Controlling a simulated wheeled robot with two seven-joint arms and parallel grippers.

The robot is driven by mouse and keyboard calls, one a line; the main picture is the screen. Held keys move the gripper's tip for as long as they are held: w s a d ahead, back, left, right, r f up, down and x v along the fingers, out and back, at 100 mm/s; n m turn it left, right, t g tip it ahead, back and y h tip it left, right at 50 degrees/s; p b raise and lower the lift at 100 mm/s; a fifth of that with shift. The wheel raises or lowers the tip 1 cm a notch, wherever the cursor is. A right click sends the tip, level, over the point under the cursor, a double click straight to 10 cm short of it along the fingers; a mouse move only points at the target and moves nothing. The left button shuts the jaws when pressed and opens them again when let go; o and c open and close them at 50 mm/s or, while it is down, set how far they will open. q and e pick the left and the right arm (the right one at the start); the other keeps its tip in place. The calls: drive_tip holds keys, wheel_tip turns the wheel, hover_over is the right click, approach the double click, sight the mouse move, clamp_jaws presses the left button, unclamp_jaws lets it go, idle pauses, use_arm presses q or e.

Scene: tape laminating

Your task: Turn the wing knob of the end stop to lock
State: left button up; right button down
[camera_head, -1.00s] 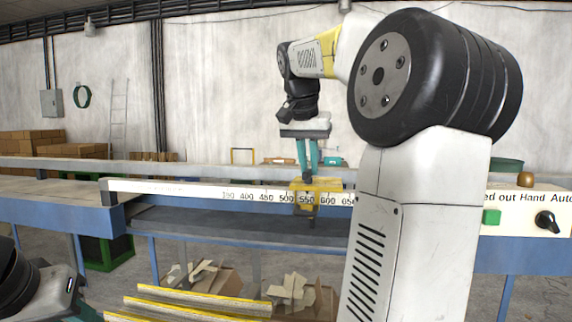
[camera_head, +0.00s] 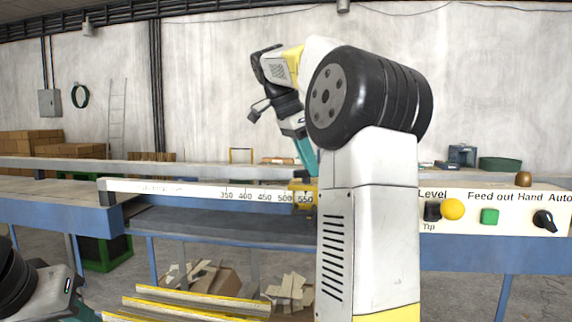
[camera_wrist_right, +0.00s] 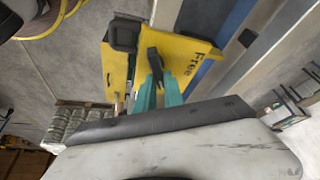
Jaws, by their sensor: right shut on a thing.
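The yellow end stop (camera_head: 299,187) sits on the white scale rail near the 550 mark, partly hidden behind my right arm. In the right wrist view the end stop (camera_wrist_right: 186,52) shows the word "Free". Its dark wing knob (camera_wrist_right: 154,62) stands between the teal fingertips of my right gripper (camera_wrist_right: 157,92), which is shut on it. In the head view my right gripper (camera_head: 306,160) is tilted, and its tips are hidden behind my arm. Only a teal edge of my left gripper (camera_head: 84,313) shows at the bottom left; its fingertips are out of frame.
The scale rail (camera_head: 190,190) runs along the blue-framed bench. A control panel (camera_head: 500,195) with a yellow knob, a green button and a black switch is at the right. Yellow-edged strips (camera_head: 190,303) lie low in front, with cardboard scraps behind.

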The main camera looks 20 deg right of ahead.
drive_tip(key=m+g, duration=0.1)
drive_tip(key=m, duration=0.4)
drive_tip(key=shift+s+g+y, duration=0.15)
drive_tip(key=shift+g+y, duration=0.25)
drive_tip(key=shift+m, duration=0.4)
drive_tip(key=c, duration=1.4)
unclamp_jaws()
drive_tip(key=shift+c, duration=0.2)
